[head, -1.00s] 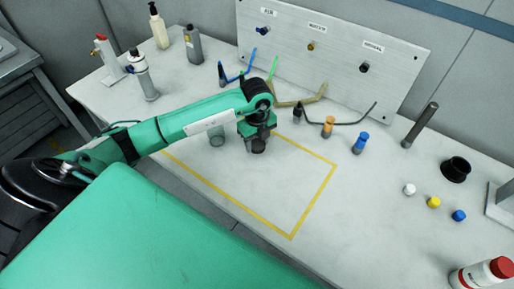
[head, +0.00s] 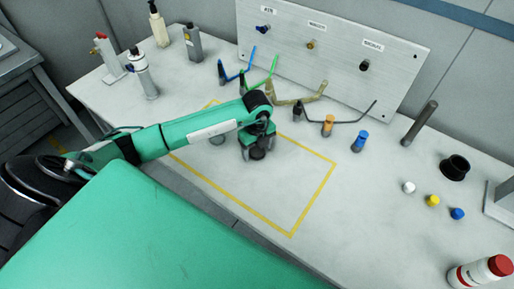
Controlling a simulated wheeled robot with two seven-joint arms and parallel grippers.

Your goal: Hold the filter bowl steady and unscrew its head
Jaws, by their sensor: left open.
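My left gripper (head: 257,149) is over the yellow-outlined area of the bench, pointing down. It is open; its dark fingertips are small, and I cannot tell whether anything stands between them. A silver cylinder with a dark top (head: 143,77) stands upright at the back left, apart from the gripper. My right gripper is not in view.
A panel (head: 330,62) with coloured ports stands behind bent hoses (head: 300,98). Orange (head: 328,124) and blue-topped (head: 361,140) fittings stand right of the outline (head: 313,204). Small caps (head: 433,201), a black cup (head: 454,168) and a red-capped bottle (head: 480,273) are further right. The outline's front is clear.

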